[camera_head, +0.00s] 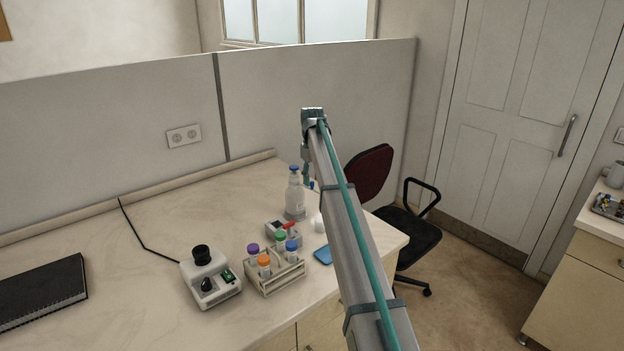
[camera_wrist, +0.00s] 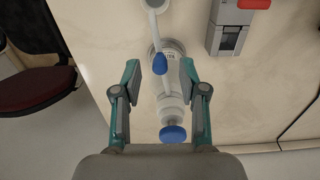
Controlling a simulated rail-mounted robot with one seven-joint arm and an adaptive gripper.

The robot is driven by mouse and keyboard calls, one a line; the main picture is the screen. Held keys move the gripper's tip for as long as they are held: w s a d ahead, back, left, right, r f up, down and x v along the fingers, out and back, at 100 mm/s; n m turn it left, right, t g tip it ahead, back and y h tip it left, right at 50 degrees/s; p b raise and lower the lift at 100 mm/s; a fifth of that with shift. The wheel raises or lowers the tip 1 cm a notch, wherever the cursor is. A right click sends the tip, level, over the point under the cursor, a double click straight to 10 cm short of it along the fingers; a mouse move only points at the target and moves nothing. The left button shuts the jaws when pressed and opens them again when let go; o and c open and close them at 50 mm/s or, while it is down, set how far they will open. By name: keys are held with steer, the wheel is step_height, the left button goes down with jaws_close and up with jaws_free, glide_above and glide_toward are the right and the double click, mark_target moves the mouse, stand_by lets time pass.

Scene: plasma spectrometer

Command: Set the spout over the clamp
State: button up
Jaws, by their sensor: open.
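A white bottle (camera_head: 294,200) with a blue cap stands upright near the back of the bench. In the wrist view, I look down on its blue cap (camera_wrist: 172,134). A thin white spout (camera_wrist: 164,92) with a blue tip extends from the bottle. A grey device with a red lever (camera_head: 289,226), which looks like the clamp, sits in front of the bottle; it also shows at the wrist view's top right (camera_wrist: 228,38). My gripper (camera_wrist: 161,72) is open, its fingers on either side of the bottle and spout in the picture. I cannot tell whether they touch.
A tube rack (camera_head: 275,281) with several coloured caps, a blue flat item (camera_head: 323,255) and a white instrument (camera_head: 211,280) stand in front. A white object (camera_head: 317,223) is near the bench's right edge. A black notebook (camera_head: 40,295) lies left. The bench's middle left is clear.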

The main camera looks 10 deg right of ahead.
steer(key=shift+f, duration=0.8)
jaws_close()
